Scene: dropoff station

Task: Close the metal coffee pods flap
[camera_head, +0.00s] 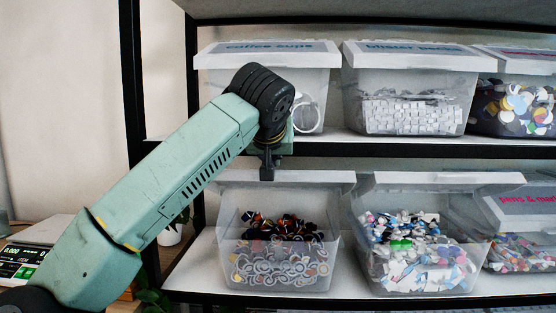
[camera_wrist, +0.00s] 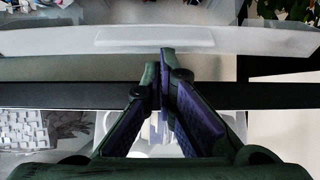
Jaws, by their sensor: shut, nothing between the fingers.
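The lower-left clear bin (camera_head: 237,221) holds dark, white and orange ring-like pieces, which look like coffee pods. Its flap (camera_head: 318,178) is open, with its pale edge raised just under the upper shelf. Its label is not readable. My gripper (camera_head: 268,174) points down in front of the flap's edge. In the wrist view my gripper (camera_wrist: 165,60) is shut and empty. Its fingertips overlap the near edge of a pale flap strip (camera_wrist: 220,40). I cannot tell whether they touch it.
A neighbouring lower bin (camera_head: 365,255) also has its flap (camera_head: 450,178) raised. Closed bins, labelled coffee cups (camera_head: 215,62) and blister packs (camera_head: 405,58), stand on the upper shelf (camera_head: 350,146) close above. A dark post (camera_head: 133,70) and a scale (camera_head: 25,260) are at left.

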